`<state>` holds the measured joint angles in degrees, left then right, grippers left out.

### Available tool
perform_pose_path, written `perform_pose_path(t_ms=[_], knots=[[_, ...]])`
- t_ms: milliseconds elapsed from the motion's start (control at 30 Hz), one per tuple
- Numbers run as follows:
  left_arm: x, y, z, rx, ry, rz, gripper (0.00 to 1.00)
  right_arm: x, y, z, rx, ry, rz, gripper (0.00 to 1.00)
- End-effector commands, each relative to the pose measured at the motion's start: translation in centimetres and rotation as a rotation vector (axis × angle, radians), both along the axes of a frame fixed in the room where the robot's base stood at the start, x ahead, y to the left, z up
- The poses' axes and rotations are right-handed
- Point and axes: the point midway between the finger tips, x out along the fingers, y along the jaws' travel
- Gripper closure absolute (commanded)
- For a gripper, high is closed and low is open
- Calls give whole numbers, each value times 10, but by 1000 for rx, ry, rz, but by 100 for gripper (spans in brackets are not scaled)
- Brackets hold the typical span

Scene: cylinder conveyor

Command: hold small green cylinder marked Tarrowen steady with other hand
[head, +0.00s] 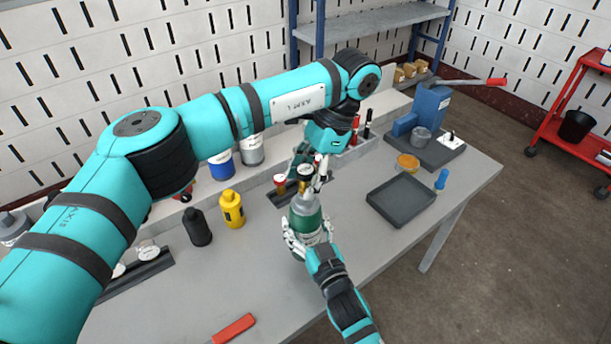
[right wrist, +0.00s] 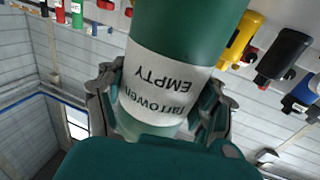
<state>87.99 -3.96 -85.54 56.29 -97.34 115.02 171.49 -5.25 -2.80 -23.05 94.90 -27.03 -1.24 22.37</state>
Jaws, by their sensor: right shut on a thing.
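The small green cylinder (head: 305,222) stands about upright over the grey table in the head view, with a grey shoulder and a brass and black fitting (head: 304,178) on top. In the right wrist view the cylinder (right wrist: 178,35) carries a white label, upside down, reading "Tarrowen" and "EMPTY". My right gripper (head: 309,238) is shut on the cylinder's body, one finger on each side; its fingers (right wrist: 160,98) also show in the right wrist view. My left gripper (head: 316,172) is at the top fitting, reaching down from above. Whether its fingers close on the fitting is unclear.
A yellow bottle (head: 232,209) and a black bottle (head: 197,228) stand left of the cylinder. An empty dark tray (head: 400,201), an amber dish (head: 407,163) and a small blue cylinder (head: 441,179) are to the right. A red object (head: 234,328) lies near the front edge.

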Motion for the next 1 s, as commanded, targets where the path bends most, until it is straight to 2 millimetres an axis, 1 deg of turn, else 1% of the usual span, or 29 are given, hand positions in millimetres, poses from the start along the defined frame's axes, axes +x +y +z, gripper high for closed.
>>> perform_pose_path(t_ms=[233,500,567,667,833,900,1000], knots=[[1,1,4,0,-3,0,52,0,0,0,1,0,0,71],[1,1,24,2,-4,0,52,0,0,0,1,0,0,71],[1,1,26,0,-3,-6,52,0,0,0,1,0,0,71],[0,1,26,2,-4,-109,52,0,0,0,1,0,0,71],[1,2,26,3,-5,-422,52,0,0,0,1,0,0,71],[0,1,26,1,-2,-498,52,0,0,0,1,0,-1,71],[1,1,26,-1,-2,-531,52,0,0,0,1,0,0,71]])
